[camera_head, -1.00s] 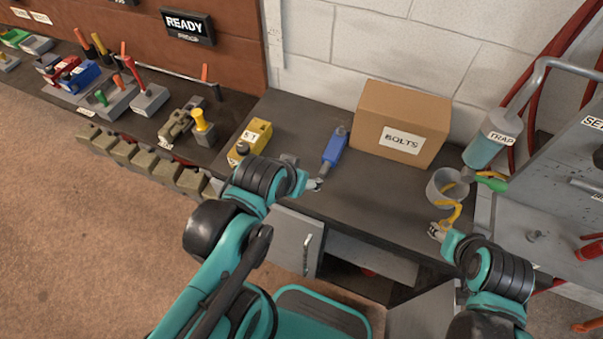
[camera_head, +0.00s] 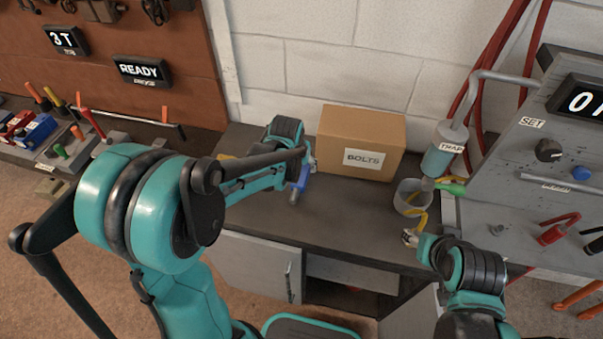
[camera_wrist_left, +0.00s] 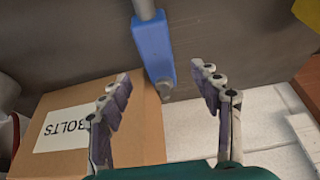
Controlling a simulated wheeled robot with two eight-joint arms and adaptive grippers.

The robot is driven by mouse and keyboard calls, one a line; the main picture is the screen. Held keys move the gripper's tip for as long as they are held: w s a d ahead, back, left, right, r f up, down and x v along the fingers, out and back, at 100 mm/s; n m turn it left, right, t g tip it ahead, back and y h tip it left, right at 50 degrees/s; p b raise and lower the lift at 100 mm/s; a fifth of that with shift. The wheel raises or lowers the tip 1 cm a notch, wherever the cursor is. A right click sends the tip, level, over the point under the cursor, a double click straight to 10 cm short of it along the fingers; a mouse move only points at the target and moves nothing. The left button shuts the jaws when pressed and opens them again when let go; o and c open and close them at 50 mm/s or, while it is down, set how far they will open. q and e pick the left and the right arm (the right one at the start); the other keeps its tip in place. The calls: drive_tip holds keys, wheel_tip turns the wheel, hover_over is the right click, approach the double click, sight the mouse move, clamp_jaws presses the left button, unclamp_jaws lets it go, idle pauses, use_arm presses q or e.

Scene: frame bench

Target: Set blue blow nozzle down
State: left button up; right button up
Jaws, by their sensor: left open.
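The blue blow nozzle (camera_head: 302,181) lies on the dark bench top, left of the cardboard box, partly hidden by my left arm in the head view. In the left wrist view the blue nozzle (camera_wrist_left: 154,48) shows beyond and between the fingertips. My left gripper (camera_wrist_left: 163,85) is open, with a finger on either side of the nozzle's near end and visible gaps. In the head view the left fingers are mostly hidden behind the arm. My right gripper (camera_head: 410,238) is beside a yellow curved piece (camera_head: 417,222) at the clear cup; its jaws are too small to read.
The cardboard box (camera_head: 338,143) labelled BOLTS stands close right of the nozzle, against the wall. The clear cup (camera_head: 405,198) sits under the TRAP cylinder (camera_head: 438,160) at the right. The bench top (camera_head: 325,222) is clear in front of the box.

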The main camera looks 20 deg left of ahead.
sight(302, 172)
use_arm(q)
drive_tip(key=b+x, duration=0.3)
drive_tip(key=x, duration=0.4)
drive_tip(key=shift+d+f, duration=0.15)
drive_tip(key=shift+f, duration=0.05)
drive_tip(key=shift+w+f, duration=0.1)
drive_tip(key=shift+f, duration=0.1)
drive_tip(key=shift+r, duration=0.1)
clamp_jaws()
